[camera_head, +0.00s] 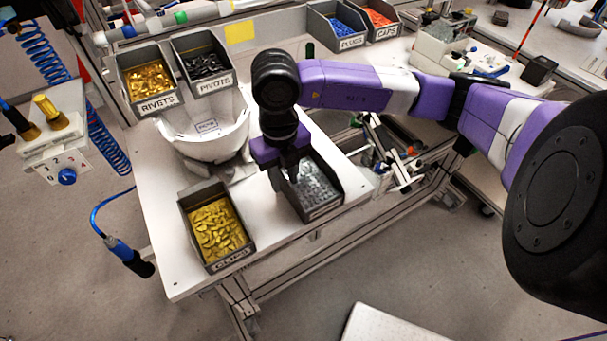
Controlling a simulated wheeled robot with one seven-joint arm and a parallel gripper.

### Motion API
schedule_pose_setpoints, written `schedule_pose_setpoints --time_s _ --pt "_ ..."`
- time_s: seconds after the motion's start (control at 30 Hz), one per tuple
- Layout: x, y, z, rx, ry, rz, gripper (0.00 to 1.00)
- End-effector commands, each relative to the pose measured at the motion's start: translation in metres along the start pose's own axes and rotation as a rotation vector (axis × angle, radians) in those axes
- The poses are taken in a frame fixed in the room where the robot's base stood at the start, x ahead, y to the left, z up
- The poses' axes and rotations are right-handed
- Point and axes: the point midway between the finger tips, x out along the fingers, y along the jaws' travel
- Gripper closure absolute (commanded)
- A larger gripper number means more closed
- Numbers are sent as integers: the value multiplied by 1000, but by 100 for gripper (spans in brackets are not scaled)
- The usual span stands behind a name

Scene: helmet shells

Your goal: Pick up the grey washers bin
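A grey bin (339,200) filled with small silver washer-like parts sits at the right front part of the white table. The label on its front is too small to read surely. My gripper (291,176) points down at the bin's back left side, over or at its left wall. My wrist and gripper body hide the bin's back left corner. I cannot tell whether the fingers touch the wall, or whether they are open or shut.
The CLIPS bin (185,206) with yellow parts stands to the left. A white helmet shell (200,148) sits behind, with the RIVETS bin (156,106) and PIVOTS bin (214,84) farther back. The table's front edge (270,246) is close. A metal frame with tools (398,165) is at right.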

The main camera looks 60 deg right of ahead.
Motion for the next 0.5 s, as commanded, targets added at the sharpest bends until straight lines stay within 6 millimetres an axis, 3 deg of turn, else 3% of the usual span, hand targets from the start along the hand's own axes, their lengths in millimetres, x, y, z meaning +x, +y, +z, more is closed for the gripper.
schedule_pose_setpoints --time_s 0.27,0.4,0.5 --pt "4 0 0 -1 -1 0 71" --pt "4 0 0 -1 -1 0 98" --pt "4 0 0 -1 -1 0 100"
